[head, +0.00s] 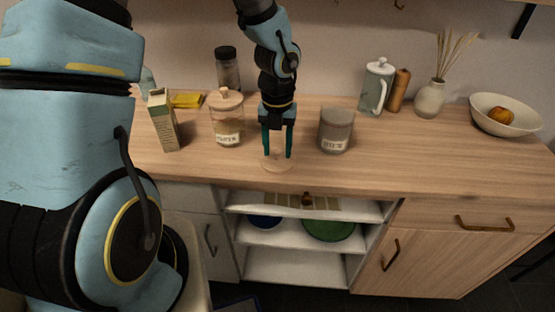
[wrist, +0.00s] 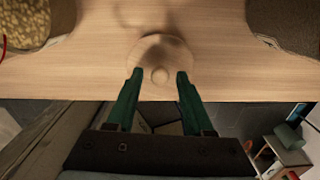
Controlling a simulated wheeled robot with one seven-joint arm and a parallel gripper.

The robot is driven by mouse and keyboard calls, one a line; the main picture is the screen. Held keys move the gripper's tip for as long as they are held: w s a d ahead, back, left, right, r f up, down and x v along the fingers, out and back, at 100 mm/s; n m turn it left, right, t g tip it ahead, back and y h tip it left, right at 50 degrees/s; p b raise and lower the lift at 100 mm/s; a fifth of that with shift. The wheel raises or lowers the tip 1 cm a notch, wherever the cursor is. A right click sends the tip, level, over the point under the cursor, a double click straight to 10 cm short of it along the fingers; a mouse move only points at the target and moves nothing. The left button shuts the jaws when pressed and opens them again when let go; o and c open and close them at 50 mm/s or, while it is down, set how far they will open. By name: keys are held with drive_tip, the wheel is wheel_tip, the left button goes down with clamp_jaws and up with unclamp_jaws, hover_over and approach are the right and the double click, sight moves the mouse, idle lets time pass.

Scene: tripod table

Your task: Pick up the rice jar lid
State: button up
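A round, pale wooden lid (head: 277,166) with a knob lies flat near the counter's front edge. It also shows in the wrist view (wrist: 160,48), with its round knob toward my gripper. My gripper (head: 277,156) points down at the lid, its two green fingers apart and nothing held. In the wrist view my gripper (wrist: 159,74) has one fingertip on each side of the knob, with a gap on both sides. I cannot tell the exact height of the fingertips over the lid. A grey jar (head: 336,131) with a label and no visible lid stands right of my gripper.
A lidded glass jar (head: 227,120) stands left of my gripper, with a carton (head: 163,121) further left. A dark-capped jar (head: 227,70) stands behind. The counter's front right is clear.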

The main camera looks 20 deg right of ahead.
clamp_jaws()
idle(0.5)
